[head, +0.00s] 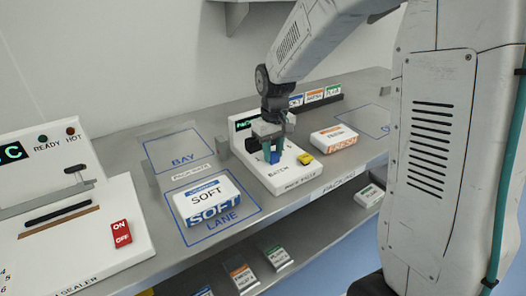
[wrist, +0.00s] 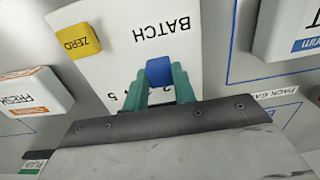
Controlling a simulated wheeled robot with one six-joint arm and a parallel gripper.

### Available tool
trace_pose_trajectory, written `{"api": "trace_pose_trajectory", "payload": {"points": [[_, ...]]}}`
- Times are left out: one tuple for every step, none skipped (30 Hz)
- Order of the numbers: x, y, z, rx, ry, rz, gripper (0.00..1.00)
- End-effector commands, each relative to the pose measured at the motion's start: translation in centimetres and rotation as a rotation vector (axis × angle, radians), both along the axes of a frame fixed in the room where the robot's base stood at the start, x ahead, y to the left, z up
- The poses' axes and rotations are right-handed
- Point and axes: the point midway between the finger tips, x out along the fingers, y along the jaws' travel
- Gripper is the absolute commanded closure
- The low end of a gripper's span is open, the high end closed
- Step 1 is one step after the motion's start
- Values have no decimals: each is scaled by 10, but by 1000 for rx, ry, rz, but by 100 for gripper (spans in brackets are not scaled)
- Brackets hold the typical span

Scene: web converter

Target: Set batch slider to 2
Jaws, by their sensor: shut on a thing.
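The batch slider's blue knob (wrist: 159,71) sits on the white pack scale (wrist: 117,62), below the printed word BATCH in the wrist view. My gripper (wrist: 160,82) has its green fingers closed on the blue knob. Part of the printed number scale shows beside the fingers, with a 5 readable at left; the other digits are partly hidden by the fingers, so I cannot tell the slider's exact setting. In the head view my gripper (head: 272,148) reaches down onto the blue knob (head: 274,157) on the scale's top.
A yellow ZERO button (wrist: 78,40) is close to the slider. A SOFT pack (head: 207,200) lies on the LANE area, left of the scale, and a FRESH pack (head: 334,137) lies to its right. A sealer (head: 60,225) with a red ON/OFF switch stands at far left.

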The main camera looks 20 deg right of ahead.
Motion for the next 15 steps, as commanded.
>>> {"api": "trace_pose_trajectory", "payload": {"points": [[1, -2, 1, 0, -5, -6, 100], [1, -2, 1, 0, -5, -7, 100], [1, -2, 1, 0, -5, -7, 100], [1, -2, 1, 0, -5, -7, 100], [1, -2, 1, 0, -5, -7, 100], [1, -2, 1, 0, -5, -6, 100], [1, -2, 1, 0, -5, -6, 100], [1, -2, 1, 0, -5, -6, 100], [1, -2, 1, 0, -5, -6, 100], [1, -2, 1, 0, -5, -6, 68], [1, -2, 1, 0, -5, -6, 60], [1, -2, 1, 0, -5, -6, 51], [1, -2, 1, 0, -5, -5, 51], [1, -2, 1, 1, -4, -5, 51], [0, -1, 1, 1, -4, -5, 51]]}}
